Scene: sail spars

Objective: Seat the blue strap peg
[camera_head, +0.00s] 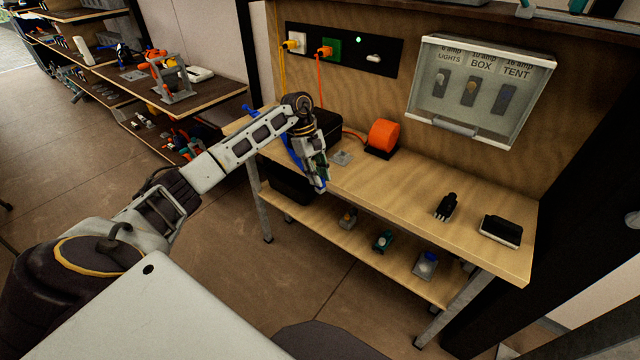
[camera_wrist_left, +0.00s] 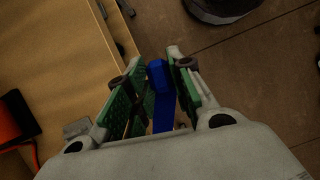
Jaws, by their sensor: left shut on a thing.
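My left gripper (camera_head: 320,185) is at the front left edge of the wooden workbench (camera_head: 400,190). In the left wrist view, its green-padded fingers (camera_wrist_left: 155,88) are shut on the blue strap peg (camera_wrist_left: 158,76), whose blue band runs back between the pads. In the head view, part of the blue piece (camera_head: 293,152) shows beside the gripper; the arm hides the rest. A small grey plate (camera_head: 342,158) lies on the bench just right of the gripper, and I cannot tell whether it has a hole. My right gripper is not in view.
A black case (camera_head: 327,122) stands behind the gripper, near an orange reel (camera_head: 383,136). A black plug (camera_head: 446,207) and a black block (camera_head: 500,231) lie at the bench's right. The middle of the bench is clear. Several small parts sit on the lower shelf (camera_head: 330,222).

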